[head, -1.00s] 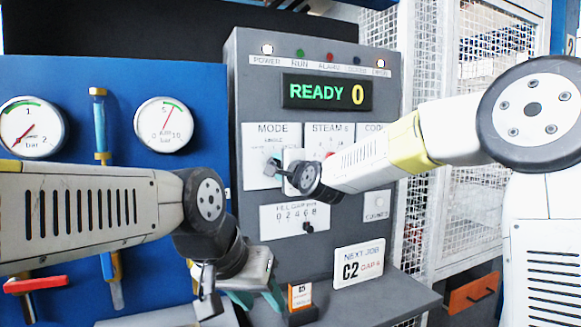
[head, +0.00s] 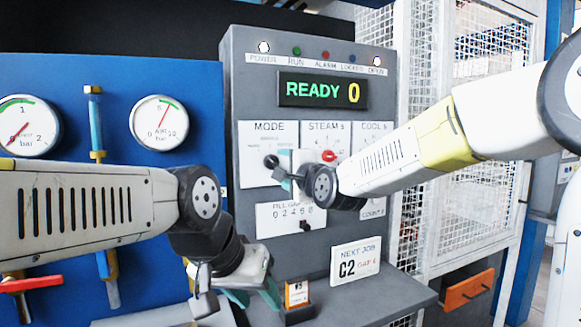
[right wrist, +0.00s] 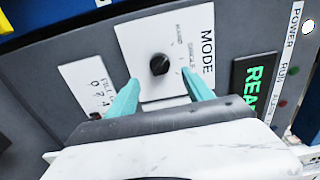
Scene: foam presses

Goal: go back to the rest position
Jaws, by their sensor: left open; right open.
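My right gripper (head: 287,178) is in front of the control panel (head: 385,105), just below and right of the black MODE knob (head: 271,161). In the right wrist view, its teal fingers (right wrist: 163,88) are spread with nothing between their tips, and the MODE knob (right wrist: 159,64) stands beyond them, apart from both. My left gripper (head: 253,298) hangs low in front of the panel's ledge, teal fingers apart and pointing down. I see nothing held in it, though its tips are near the lower picture edge.
The panel display (head: 323,91) reads READY 0. A NEXT JOB card (head: 356,262) reading C2 stands above the ledge (head: 400,296). A small orange-and-white block (head: 297,293) stands right of my left gripper. A mesh fence (head: 470,190) is at right; gauges (head: 159,122) at left.

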